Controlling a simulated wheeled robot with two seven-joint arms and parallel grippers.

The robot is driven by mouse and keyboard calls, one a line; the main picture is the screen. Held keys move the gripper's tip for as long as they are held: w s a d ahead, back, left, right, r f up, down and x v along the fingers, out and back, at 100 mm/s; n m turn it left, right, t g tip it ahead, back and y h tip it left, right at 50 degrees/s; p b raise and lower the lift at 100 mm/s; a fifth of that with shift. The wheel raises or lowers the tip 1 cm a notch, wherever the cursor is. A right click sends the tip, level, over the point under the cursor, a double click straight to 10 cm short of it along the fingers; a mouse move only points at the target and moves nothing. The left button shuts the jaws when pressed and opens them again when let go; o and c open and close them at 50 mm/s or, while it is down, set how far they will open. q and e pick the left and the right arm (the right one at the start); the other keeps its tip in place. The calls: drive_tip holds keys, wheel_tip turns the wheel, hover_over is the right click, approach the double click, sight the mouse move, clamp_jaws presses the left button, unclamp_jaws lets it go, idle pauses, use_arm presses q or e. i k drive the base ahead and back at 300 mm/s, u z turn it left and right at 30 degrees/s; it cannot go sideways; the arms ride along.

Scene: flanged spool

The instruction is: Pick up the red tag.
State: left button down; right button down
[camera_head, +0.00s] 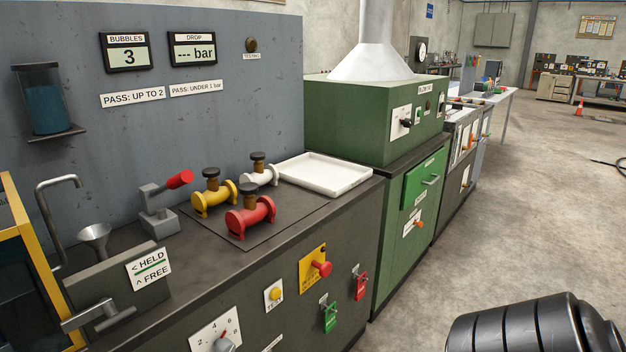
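The red tag (361,286) hangs from a small metal holder on the dark front face of the workbench, near its right end. It has pale markings too small to read. A green tag (330,317) hangs from a similar holder, lower and to the left of it. Neither of my grippers is in view. A black ribbed part at the lower right appears to be my own arm, well apart from the red tag.
Above the tags sit a red knob on a yellow plate (312,268) and a yellow button (274,293). On the workbench top are red (250,217), yellow (213,196) and white spools and a white tray (322,175). Open concrete floor (540,220) lies to the right.

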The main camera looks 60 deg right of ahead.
sight(360, 291)
drive_tip(key=z, duration=2.4)
drive_tip(key=k, duration=0.25)
drive_tip(key=z, duration=1.05)
drive_tip(key=k, duration=1.1)
drive_tip(key=z, duration=0.7)
drive_tip(key=i, duration=2)
drive_tip(key=u, duration=0.45)
drive_tip(key=i, duration=2.35)
drive_tip(key=u, duration=1.25)
drive_tip(key=i, duration=1.55)
drive_tip(key=u, duration=1.9)
drive_tip(key=i, duration=0.65)
drive_tip(key=u, duration=0.4)
